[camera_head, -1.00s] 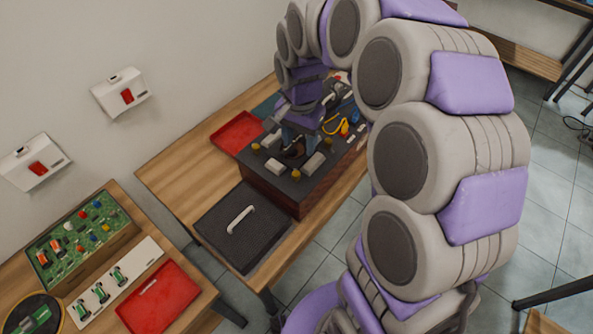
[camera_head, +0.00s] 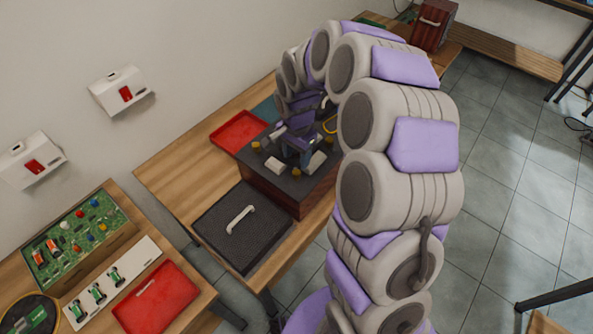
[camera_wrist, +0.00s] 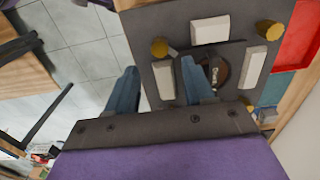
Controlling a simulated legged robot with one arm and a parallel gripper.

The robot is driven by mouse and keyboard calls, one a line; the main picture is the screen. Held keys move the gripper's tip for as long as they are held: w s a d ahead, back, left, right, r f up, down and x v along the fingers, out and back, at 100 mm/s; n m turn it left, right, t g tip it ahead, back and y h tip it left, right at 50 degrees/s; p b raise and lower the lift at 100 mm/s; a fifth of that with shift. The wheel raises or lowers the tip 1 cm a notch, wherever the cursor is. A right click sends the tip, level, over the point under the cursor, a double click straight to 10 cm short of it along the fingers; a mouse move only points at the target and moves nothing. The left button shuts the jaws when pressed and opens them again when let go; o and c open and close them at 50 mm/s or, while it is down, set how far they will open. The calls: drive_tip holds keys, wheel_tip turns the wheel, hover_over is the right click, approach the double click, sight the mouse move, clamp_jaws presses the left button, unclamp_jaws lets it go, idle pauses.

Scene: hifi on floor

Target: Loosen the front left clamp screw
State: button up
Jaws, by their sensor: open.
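The open hifi unit (camera_head: 250,180) is a dark box with a grey top on the wooden table. Gold knob-like screws stand on its top: one at the left (camera_head: 256,146) and one at the near edge (camera_head: 297,172) in the head view. In the wrist view, one gold knob (camera_wrist: 160,47) lies just beyond the gap between my fingertips, and another (camera_wrist: 270,33) is farther right. White blocks (camera_wrist: 210,30) surround a round dark part (camera_wrist: 216,70). My gripper (camera_wrist: 158,68) is open, its blue fingers apart and empty. I cannot tell whether the knob's height matches the fingertips.
A dark lid with a white handle (camera_head: 222,228) lies left of the unit. A red tray (camera_head: 238,132) lies behind it. A second table holds a green board (camera_head: 75,232) and another red tray (camera_head: 158,300).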

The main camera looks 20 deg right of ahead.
sight(296, 171)
wheel_tip(296, 171, down, 7)
drive_tip(key=shift+f+b, duration=0.1)
drive_tip(key=shift+b, duration=0.4)
clamp_jaws()
